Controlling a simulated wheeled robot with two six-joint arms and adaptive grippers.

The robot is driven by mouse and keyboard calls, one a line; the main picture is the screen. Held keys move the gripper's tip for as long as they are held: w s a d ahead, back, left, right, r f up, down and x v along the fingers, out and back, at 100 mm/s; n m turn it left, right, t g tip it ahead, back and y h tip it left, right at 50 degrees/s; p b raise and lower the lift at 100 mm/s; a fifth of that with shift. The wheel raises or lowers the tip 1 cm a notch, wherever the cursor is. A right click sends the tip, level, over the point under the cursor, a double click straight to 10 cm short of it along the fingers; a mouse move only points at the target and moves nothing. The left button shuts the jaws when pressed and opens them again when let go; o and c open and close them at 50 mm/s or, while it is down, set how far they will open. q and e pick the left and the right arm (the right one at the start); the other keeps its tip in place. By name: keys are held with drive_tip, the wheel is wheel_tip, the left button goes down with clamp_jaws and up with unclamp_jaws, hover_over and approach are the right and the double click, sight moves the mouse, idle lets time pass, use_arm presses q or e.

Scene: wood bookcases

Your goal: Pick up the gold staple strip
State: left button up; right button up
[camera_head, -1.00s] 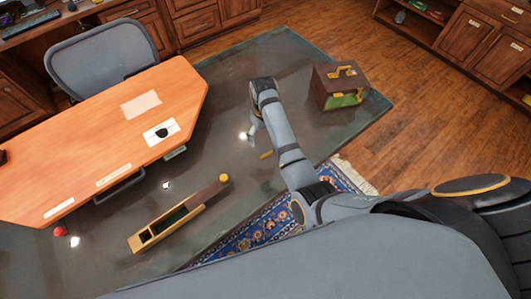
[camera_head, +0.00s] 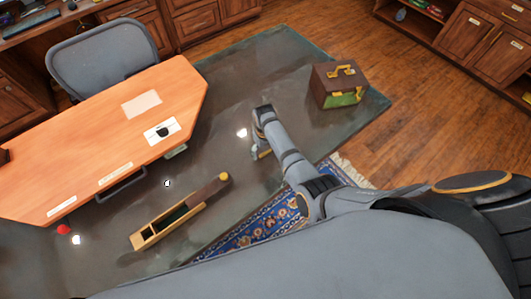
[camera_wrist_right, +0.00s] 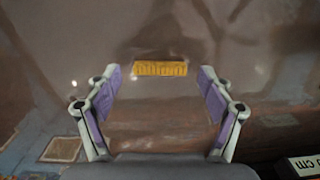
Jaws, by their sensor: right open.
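The gold staple strip (camera_wrist_right: 160,68) lies flat on the dark glossy surface in the right wrist view, a ribbed bar set crosswise just beyond the fingertips. My left gripper is not in view.
A long wooden box (camera_head: 147,238) with a yellow knob lies left of the gripper. A brown case (camera_head: 322,92) with a gold handle stands at upper right. An orange desk (camera_head: 95,145) stands left. A patterned rug (camera_head: 262,232) lies nearby. The surface around the strip is clear.

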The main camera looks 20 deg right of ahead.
drive_tip(key=c, duration=1)
drive_tip(key=shift+r, duration=0.1)
